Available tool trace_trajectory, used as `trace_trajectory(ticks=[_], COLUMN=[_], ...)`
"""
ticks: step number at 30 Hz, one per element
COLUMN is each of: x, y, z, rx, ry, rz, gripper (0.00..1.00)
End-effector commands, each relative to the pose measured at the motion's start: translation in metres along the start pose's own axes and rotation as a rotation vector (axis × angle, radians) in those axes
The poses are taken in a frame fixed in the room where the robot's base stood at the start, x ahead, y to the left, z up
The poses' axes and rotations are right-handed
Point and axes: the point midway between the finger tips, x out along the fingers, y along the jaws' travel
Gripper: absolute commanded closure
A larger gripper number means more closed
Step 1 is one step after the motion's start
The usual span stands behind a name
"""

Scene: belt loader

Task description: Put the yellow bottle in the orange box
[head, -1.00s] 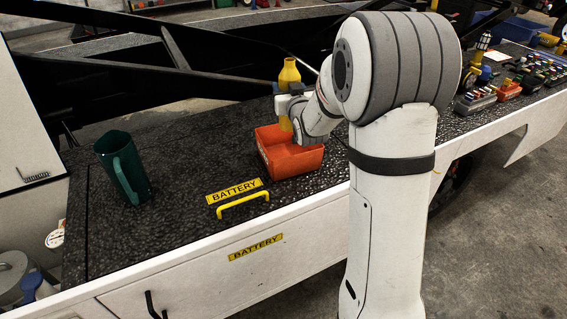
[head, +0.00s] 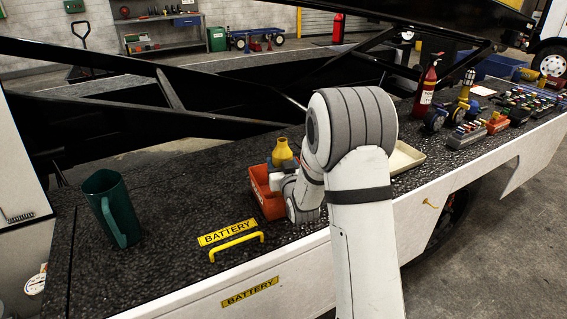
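The yellow bottle (head: 282,152) is upright at the orange box (head: 261,193), with its neck and shoulder showing above the box's rim. Its lower part is hidden behind my gripper and the box. The orange box sits on the dark speckled deck, its right side covered by my arm. My gripper (head: 281,172) is at the bottle, low over the box. Its fingertips are mostly hidden, so I cannot see whether they still press on the bottle.
A dark green mug (head: 113,208) stands to the left on the deck. A yellow handle (head: 237,246) lies in front of the box. A cream tray (head: 405,158), a red fire extinguisher (head: 425,88) and control blocks (head: 467,135) are to the right. The deck between mug and box is clear.

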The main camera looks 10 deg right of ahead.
Motion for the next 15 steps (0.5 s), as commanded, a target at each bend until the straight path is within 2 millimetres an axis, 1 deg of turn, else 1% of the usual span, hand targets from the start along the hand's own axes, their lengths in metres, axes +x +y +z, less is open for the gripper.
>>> trace_trajectory(ticks=[5, 10, 11, 15], x=[0.0001, 0.0002, 0.0002, 0.0002], y=[-0.0003, -0.0005, -0.0005, -0.0006], z=[-0.0012, 0.0026, 0.0016, 0.0010], rx=[0.000, 0.000, 0.000, 0.000], ry=[0.003, 0.003, 0.002, 0.002], rz=[0.000, -0.001, -0.001, -0.001], gripper=[0.86, 0.86, 0.46, 0.35])
